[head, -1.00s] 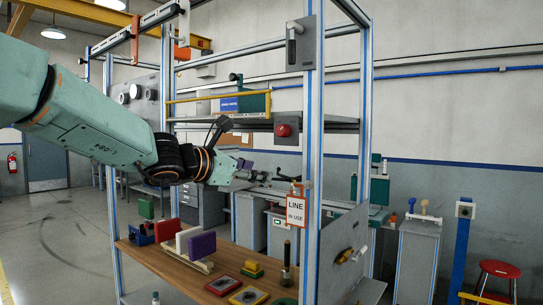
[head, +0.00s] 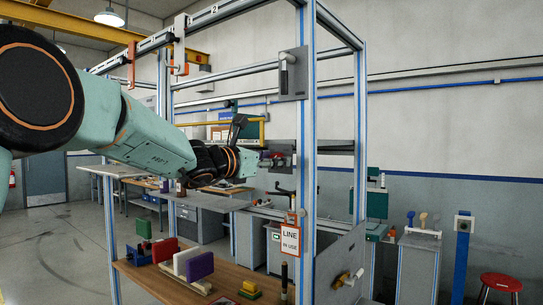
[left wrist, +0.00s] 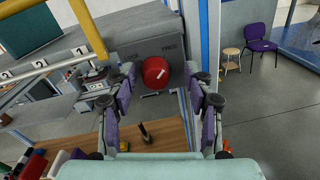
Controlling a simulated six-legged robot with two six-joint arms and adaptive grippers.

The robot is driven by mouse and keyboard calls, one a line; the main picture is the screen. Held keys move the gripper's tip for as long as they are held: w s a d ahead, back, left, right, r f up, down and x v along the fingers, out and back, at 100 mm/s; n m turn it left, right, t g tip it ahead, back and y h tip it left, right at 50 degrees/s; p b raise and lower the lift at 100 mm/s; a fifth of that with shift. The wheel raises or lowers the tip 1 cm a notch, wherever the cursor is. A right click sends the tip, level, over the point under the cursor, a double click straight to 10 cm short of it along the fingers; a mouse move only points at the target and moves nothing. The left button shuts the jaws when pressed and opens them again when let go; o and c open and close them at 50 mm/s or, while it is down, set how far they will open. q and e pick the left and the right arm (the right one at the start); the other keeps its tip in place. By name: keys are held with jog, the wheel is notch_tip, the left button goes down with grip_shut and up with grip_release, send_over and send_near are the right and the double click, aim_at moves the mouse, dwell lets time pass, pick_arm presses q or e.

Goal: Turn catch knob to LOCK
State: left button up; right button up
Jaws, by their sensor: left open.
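The red round catch knob (left wrist: 155,72) is on a grey plate (left wrist: 135,50) in the left wrist view. Its white pointer slants to the upper right, toward the FREE label; another label, partly readable as LOCK, is at the left. My left gripper (left wrist: 163,88) is open, its purple-padded fingers on either side of the knob in the picture. I see no contact, and the remaining gap is unclear. In the head view my left gripper (head: 280,160) is at the rack's shelf level and mostly hides the knob. My right gripper is not in view.
A blue-edged rack post (head: 308,200) stands right of the gripper, with a "LINE IN USE" sign (head: 291,240) hanging there. A yellow bar (left wrist: 88,28) runs close by at the upper left. A wooden bench (head: 215,285) with coloured blocks lies below.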

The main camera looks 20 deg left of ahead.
pick_arm(q)
jog(key=shift+s+d+r, duration=0.1)
jog(key=shift+d, duration=0.05)
jog(key=shift+a, duration=0.45)
jog(key=shift+c, duration=0.2)
jog(key=shift+w+a+f, duration=0.2)
jog(key=shift+a+f, duration=0.1)
jog(key=shift+a, duration=0.1)
jog(key=c, duration=0.3)
jog(key=shift+s+d+r, duration=0.15)
jog(key=shift+d+r, duration=0.05)
jog(key=shift+d, duration=0.4)
jog(key=c, duration=0.4)
jog(key=shift+a, duration=0.3)
grip_shut()
jog(key=shift+d, duration=0.1)
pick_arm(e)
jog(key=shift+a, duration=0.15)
